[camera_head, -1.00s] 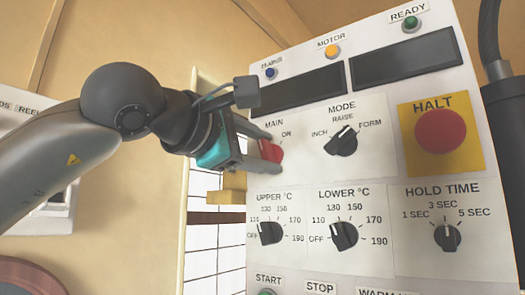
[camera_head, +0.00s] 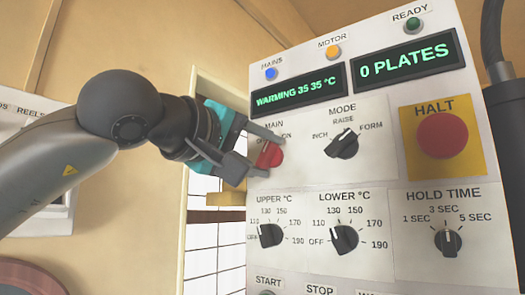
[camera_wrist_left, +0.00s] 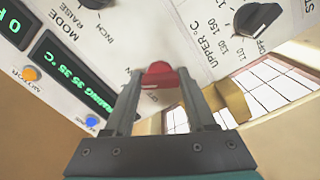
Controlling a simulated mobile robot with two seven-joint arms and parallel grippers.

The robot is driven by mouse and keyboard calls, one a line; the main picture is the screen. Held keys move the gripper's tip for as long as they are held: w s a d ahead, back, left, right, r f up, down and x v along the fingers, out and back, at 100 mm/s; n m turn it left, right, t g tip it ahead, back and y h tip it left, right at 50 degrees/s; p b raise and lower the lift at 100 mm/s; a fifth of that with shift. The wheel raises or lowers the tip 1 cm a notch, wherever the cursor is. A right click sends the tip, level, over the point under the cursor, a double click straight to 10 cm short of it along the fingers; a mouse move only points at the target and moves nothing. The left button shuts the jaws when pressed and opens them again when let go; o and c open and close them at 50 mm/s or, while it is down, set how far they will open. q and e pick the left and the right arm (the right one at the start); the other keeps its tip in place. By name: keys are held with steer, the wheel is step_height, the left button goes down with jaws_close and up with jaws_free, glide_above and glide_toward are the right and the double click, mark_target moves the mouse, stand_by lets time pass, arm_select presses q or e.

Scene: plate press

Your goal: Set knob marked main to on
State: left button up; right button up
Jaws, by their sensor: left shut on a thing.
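The red knob marked MAIN (camera_head: 269,155) is on the upper left of the white control panel, below the left display. My left gripper (camera_head: 266,154) is shut on it, with one finger above and one below in the head view. In the left wrist view the red knob (camera_wrist_left: 160,75) sits between the tips of my fingers (camera_wrist_left: 160,88). The ON mark is partly hidden by the gripper. The left display (camera_head: 299,91) reads WARMING 35 35 °C, and the blue MAINS lamp (camera_head: 270,73) is lit. My right gripper is not in view.
The black MODE knob (camera_head: 342,144) is to the right of the red knob. The UPPER °C knob (camera_head: 270,235) and LOWER °C knob (camera_head: 344,238) are below. The red HALT button (camera_head: 441,134) is on the right. The right display (camera_head: 410,57) reads 0 PLATES.

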arm_select(q)
steer(key=shift+f+m, duration=0.1)
steer(key=shift+m, duration=0.5)
steer(key=o, duration=1.4)
steer(key=shift+c, duration=0.2)
steer(key=shift+s, duration=0.15)
steer(key=b+v, duration=0.2)
steer(key=v, duration=1.3)
